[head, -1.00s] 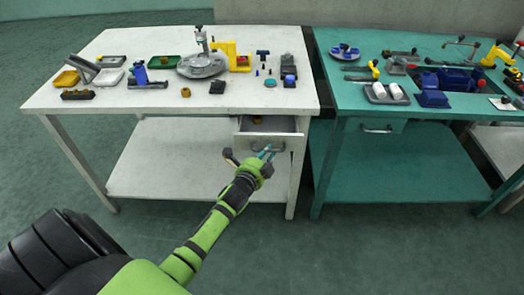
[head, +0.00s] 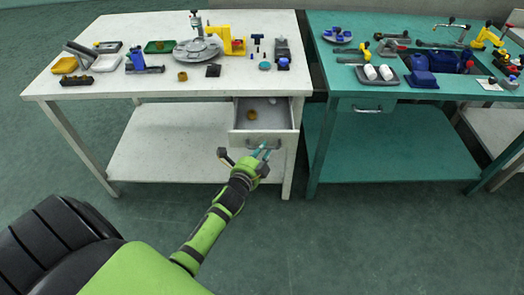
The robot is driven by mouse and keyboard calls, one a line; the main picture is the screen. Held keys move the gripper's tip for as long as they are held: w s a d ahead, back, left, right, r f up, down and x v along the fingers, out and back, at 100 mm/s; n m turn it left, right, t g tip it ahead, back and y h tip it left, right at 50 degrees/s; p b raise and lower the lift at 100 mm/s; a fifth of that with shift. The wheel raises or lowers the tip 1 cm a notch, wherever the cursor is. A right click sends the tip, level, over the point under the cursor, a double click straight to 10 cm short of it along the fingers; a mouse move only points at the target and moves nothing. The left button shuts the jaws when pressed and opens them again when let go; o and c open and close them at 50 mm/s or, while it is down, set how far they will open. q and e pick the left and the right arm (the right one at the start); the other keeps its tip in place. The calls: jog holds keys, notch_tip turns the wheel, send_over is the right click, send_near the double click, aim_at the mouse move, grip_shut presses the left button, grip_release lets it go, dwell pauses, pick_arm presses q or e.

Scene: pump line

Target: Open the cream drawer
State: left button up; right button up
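The cream drawer (head: 236,139) under the right end of the cream table (head: 110,92) is pulled well out, so its grey inside shows. A small brown-yellow round part (head: 252,114) lies in it. The drawer has a grey bar handle (head: 278,145) on its front. My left gripper (head: 262,150) is at the middle of this handle, with its teal fingertips around the bar and apparently closed on it. The arm partly hides the drawer front's lower edge. My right gripper does not show.
A teal table (head: 420,108) with a closed drawer stands close on the right, with a narrow gap between the tables. Several parts and trays lie on both tops. The green floor (head: 330,240) in front is clear.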

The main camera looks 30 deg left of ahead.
pick_arm(q)
jog(key=shift+o, duration=0.9)
jog(key=v, duration=1.2)
jog(key=shift+a, duration=0.1)
jog(key=s+d+f+n+g+h+p, duration=0.15)
jog(key=s+f, duration=0.25)
jog(key=f, duration=0.4)
jog(key=s+d+f+n+g, duration=0.2)
jog(key=s+f+n+g, duration=0.1)
jog(key=f, duration=0.6)
jog(key=s+d+f+n+g+h+p, duration=0.1)
jog(key=s+d+f+n+g, duration=0.2)
jog(key=f, duration=0.5)
jog(key=s+f+n+g+p, duration=0.1)
jog(key=s+f, duration=0.5)
jog(key=s, duration=0.6)
jog(key=s+f+n+g, duration=0.4)
jog(key=s+f+g, duration=0.1)
jog(key=s, duration=0.7)
jog(key=shift+s+f+g+p, duration=0.35)
jog(key=shift+f+g, duration=0.05)
jog(key=shift+g, duration=0.25)
